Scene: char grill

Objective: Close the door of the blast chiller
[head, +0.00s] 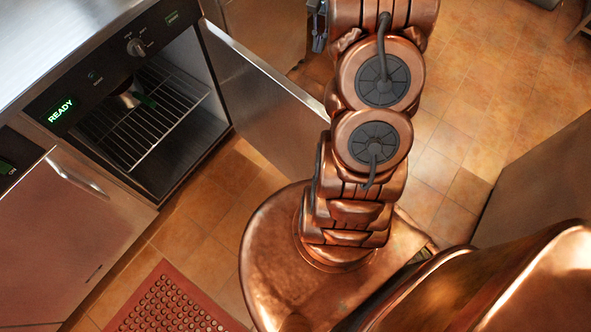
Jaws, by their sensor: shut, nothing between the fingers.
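The blast chiller (122,95) stands at the upper left, with a dark control panel and a lit green READY display. Its steel door (262,95) is swung wide open, out to the right from the chiller's far side. Wire racks (150,108) and a small dark item with a green part (135,97) show inside. My copper arm hides the door's free end. My gripper (319,40) shows small and grey-blue at the arm's left edge near the top, beyond the door's outer face. It is shut and looks empty, partly hidden by the arm and apart from the door.
A steel counter (50,35) tops the chiller. A closed cabinet with a bar handle (78,178) stands at the left. A red perforated mat (172,305) lies on the tiled floor. Another steel unit (262,28) stands behind the door. Floor (200,225) before the chiller is clear.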

